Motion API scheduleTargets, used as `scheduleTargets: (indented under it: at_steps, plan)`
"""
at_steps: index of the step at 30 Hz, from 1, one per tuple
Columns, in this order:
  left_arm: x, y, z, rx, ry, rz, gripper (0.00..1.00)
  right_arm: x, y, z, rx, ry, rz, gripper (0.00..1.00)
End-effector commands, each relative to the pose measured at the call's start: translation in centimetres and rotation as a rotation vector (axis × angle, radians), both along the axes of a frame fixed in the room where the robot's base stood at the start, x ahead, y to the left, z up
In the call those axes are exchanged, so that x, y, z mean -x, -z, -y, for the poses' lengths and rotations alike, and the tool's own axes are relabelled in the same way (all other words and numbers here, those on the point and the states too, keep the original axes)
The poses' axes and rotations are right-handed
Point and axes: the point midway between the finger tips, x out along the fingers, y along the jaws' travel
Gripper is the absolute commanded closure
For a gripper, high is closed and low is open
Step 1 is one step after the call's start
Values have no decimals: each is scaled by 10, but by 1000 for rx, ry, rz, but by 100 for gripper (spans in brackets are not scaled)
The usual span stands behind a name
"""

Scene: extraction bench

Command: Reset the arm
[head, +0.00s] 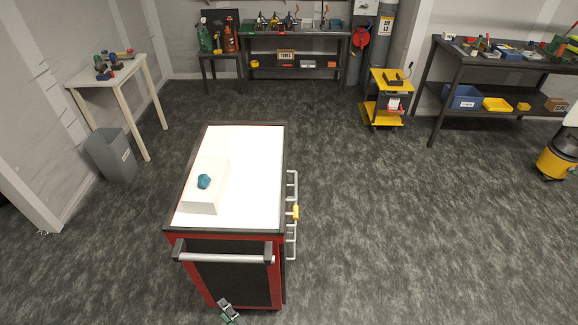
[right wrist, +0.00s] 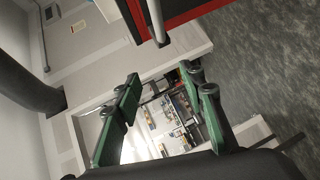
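My right gripper (head: 228,311) shows at the bottom edge of the head view, low in front of the red and black cart (head: 225,271). In the right wrist view its two green-padded fingers (right wrist: 161,76) stand apart with nothing between them. It is open and empty. My left gripper is in neither view.
On the cart's white top (head: 246,155) sits a white block (head: 204,201) with a small teal object (head: 204,181) on it. The cart has a front handle (head: 226,259) and a side rail. A grey bin (head: 112,157), white table (head: 84,75), yellow trolley (head: 376,108) and workbenches stand around.

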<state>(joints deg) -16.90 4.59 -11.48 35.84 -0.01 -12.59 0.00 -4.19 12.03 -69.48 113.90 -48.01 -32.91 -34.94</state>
Motion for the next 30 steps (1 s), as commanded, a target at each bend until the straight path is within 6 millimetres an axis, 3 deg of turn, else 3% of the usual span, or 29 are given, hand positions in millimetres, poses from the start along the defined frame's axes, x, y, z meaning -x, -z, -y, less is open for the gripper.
scheduleTargets:
  at_steps: [11,17,20,23,27,30]
  plan:
    - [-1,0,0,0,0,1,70,-28,67,21,23,68,-126,63]
    - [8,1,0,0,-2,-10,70,-47,125,46,34,137,-239,63]
    - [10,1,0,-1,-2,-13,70,-57,164,66,38,186,-315,63]
    - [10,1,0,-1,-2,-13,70,-65,214,97,36,259,-418,63]
    - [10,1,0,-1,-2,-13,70,-67,297,157,18,400,-594,63]
    - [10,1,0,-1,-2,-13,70,-57,353,205,-5,512,-718,63]
